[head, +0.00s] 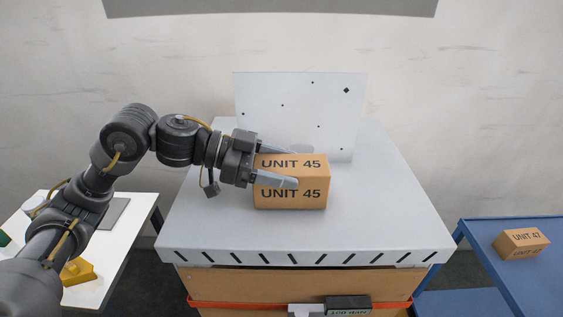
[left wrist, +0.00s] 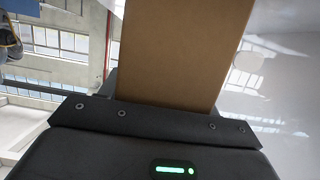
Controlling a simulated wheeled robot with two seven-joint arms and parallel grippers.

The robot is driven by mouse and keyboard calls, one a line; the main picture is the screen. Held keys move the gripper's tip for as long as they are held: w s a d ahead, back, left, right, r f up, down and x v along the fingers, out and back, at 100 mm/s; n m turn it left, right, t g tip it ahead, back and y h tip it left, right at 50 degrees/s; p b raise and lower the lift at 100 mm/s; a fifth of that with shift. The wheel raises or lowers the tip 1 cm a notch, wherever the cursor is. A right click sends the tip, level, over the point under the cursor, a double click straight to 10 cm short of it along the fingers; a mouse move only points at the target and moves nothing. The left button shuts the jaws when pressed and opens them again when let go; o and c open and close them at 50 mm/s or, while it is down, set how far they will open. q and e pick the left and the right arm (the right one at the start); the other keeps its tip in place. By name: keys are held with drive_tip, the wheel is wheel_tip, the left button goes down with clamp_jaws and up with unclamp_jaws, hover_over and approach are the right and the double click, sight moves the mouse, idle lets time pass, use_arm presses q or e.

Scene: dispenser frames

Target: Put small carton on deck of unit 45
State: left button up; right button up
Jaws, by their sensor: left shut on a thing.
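The small brown carton (head: 290,203) bears "UNIT 45" on its top and front faces. It is upright over the middle of the pale grey deck (head: 390,215). I cannot tell whether its base touches the deck. My left gripper (head: 292,167) reaches in from the left and is shut on the carton, one finger across its front and the other at its back. In the left wrist view the carton (left wrist: 185,45) fills the space beyond the gripper's dark body. My right gripper is not in view.
An upright white panel (head: 300,95) with dark dots stands at the deck's back. A slotted edge (head: 300,258) runs along the front. Another carton marked "UNIT 47" (head: 521,243) sits on a blue table (head: 485,240) at right. A white table (head: 120,235) is at left.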

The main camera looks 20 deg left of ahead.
use_arm(q)
drive_tip(key=shift+w+f, duration=0.1)
drive_tip(key=shift+f, duration=0.15)
drive_tip(key=o, duration=1.2)
drive_tip(key=shift+o, duration=0.2)
drive_tip(key=shift+a, duration=0.15)
drive_tip(key=b+v, duration=0.3)
drive_tip(key=v, duration=0.8)
drive_tip(key=shift+s+a+r+b, duration=0.2)
drive_tip(key=shift+a+r+b, duration=0.1)
